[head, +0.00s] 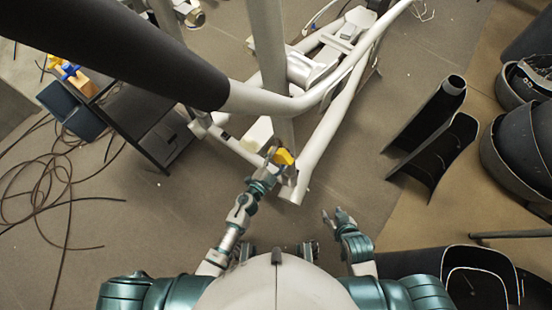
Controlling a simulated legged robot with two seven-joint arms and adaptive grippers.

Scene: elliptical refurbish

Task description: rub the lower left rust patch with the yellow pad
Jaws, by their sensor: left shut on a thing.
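The yellow pad (283,157) is held in my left gripper (279,163), which is shut on it. The pad is up against or very close to the lower part of the white elliptical frame (318,140), near its front corner; I cannot tell whether it touches. No rust patch can be made out; the gripper and pad may cover it. My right gripper (338,217) is empty, its fingers apart, to the right of and below the frame corner.
A long black-sleeved handle (120,45) crosses the upper left. A dark box (150,125) stands left of the frame, with loose cables (65,185) on the floor. Curved black covers (437,140) lie to the right. Floor between my arms and these covers is clear.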

